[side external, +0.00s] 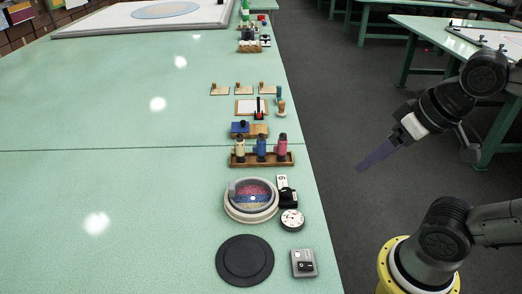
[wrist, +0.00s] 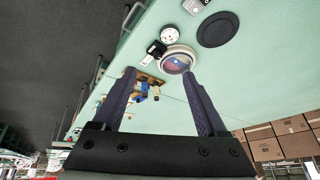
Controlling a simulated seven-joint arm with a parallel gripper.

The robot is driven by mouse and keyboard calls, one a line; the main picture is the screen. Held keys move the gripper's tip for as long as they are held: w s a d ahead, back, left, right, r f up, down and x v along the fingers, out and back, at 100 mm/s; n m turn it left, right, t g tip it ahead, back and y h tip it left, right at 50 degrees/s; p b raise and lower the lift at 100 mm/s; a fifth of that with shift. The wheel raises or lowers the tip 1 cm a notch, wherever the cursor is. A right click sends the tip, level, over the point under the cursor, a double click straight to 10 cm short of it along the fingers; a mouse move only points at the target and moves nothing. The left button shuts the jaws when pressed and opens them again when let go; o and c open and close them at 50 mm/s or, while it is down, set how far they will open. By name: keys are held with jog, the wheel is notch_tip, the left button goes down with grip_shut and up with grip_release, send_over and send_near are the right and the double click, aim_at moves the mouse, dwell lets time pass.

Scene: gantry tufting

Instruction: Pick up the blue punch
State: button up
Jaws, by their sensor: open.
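A wooden rack (side external: 240,161) stands near the right edge of the green table and holds three upright punches in a row. The blue punch (side external: 261,148) is in the middle, between a cream one (side external: 239,150) on the left and a pink one (side external: 282,148) on the right. My gripper (side external: 362,168) is to the right of the rack, out past the table edge, apart from every punch. In the wrist view my gripper (wrist: 158,72) is open and empty. The rack shows small between its fingers, partly hidden by the left finger.
In front of the rack are a round dish (side external: 235,211), a dial (side external: 291,220), a black disc (side external: 245,262) and a grey switch box (side external: 303,263). Behind it are a blue pad (side external: 239,129) and several stamps. The table's left side is clear.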

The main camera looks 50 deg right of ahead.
jog(key=w+r+m, duration=0.7)
jog(key=w+r, duration=0.4)
jog(key=m+g, duration=0.4)
jog(key=m, duration=0.4)
send_over(261, 135)
jog(key=a, duration=0.1)
notch_tip(261, 135, down, 13)
jog(key=shift+m+g, duration=0.3)
jog(key=shift+g, duration=0.4)
jog(key=f, duration=0.4)
jog(key=d+f, duration=0.1)
jog(key=f, duration=0.9)
jog(key=shift+d, duration=0.15)
jog(key=shift+f, duration=2.95)
